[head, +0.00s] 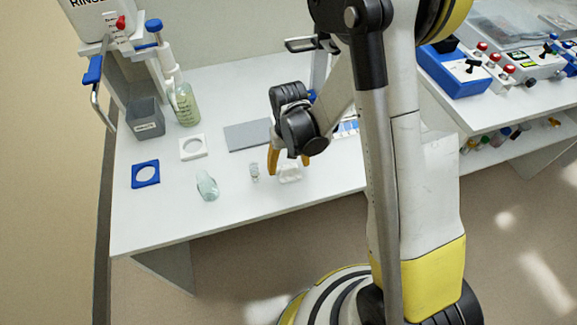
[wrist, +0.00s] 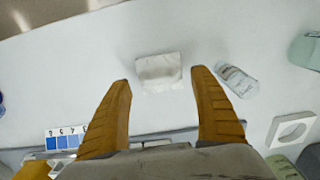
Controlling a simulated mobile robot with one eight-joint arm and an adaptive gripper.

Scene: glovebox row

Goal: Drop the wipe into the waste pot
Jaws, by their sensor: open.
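The wipe is a small white folded piece on the bench, below my gripper in the head view (head: 290,175). In the wrist view the wipe (wrist: 158,70) lies between and just beyond the fingertips. My gripper (head: 287,165) points down over the bench with its yellow fingers apart; it also shows in the wrist view (wrist: 162,84), open and empty. The waste pot looks to be the grey square pot (head: 145,122) with a white label at the bench's back left; the label is too small to read surely.
A small clear vial (head: 254,171) stands or lies just left of the wipe. A pale green flask (head: 207,185), white ring holder (head: 193,147), blue ring holder (head: 146,174), green bottle (head: 185,105) and grey mat (head: 240,136) are around. The front left bench top is clear.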

